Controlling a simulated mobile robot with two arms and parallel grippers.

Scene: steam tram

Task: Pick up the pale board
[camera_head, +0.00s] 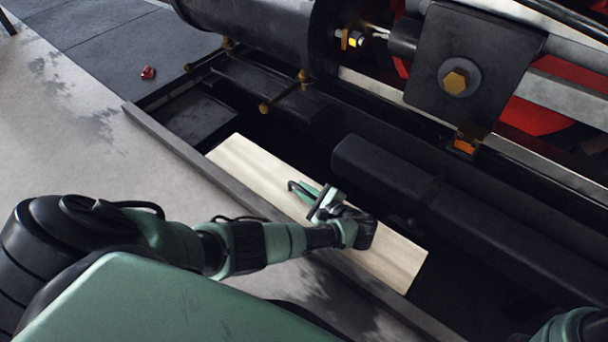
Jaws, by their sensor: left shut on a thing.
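The pale board (252,173) is a long, light wooden plank. It lies slantwise in the dark trough beside the steam tram, running from upper left to lower right. My left gripper (303,190) is over the middle of the board, and its arm comes in from the left. The gripper is shut on the board. The wrist hides part of the board and the exact contact of the fingertips. I cannot tell whether the board is lifted clear of what is under it. My right gripper is not in view; only a bit of green and black shows at the lower right corner.
A grey rail (178,143) edges the trough along the board's near side. The tram's black beam (385,172) and hanging plate with a brass bolt (455,82) stand close on the far side. A small red object (148,73) lies on the paving.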

